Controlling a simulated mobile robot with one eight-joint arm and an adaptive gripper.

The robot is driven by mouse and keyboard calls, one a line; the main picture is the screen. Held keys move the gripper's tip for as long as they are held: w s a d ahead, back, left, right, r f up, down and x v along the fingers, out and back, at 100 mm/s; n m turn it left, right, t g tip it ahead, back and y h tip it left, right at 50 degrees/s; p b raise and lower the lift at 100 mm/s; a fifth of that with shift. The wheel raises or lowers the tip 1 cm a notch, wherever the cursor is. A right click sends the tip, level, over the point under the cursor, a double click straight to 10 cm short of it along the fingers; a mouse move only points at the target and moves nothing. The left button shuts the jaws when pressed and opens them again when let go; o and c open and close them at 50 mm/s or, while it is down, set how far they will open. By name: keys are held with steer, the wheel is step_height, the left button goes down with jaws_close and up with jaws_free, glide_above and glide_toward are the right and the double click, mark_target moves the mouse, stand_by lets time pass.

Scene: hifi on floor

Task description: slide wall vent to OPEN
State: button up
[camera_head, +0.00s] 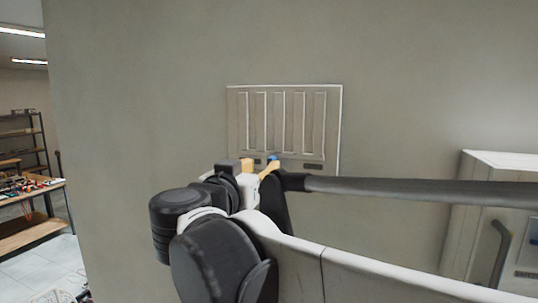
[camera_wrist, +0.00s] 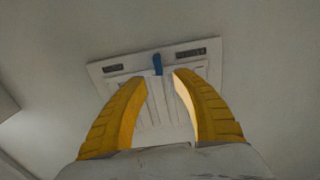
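The wall vent (camera_head: 333,125) is a pale rectangular panel with several vertical slats, mounted on the grey wall. It also shows in the wrist view (camera_wrist: 97,72), where its blue slider knob (camera_wrist: 157,64) stands between two dark labels, too small to read. The knob (camera_head: 272,157) shows at the vent's lower edge in the head view. My gripper (camera_wrist: 160,77) has its two yellow fingers apart, with nothing between them but the view of the vent. The knob appears just beyond and between the fingertips; I cannot tell whether they touch it. My gripper (camera_head: 259,166) partly hides the vent's lower left.
A white cabinet (camera_head: 494,165) with a dark handle stands at the right. A workbench (camera_head: 32,230) with small items and a shelf rack (camera_head: 28,130) stand far left, past the wall's edge. The wall around the vent is bare.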

mark_target(269, 162)
steer(key=p+x, duration=0.1)
steer(key=x, duration=0.5)
steer(key=shift+w+d, duration=0.1)
steer(key=shift+w, duration=0.05)
jaws_close()
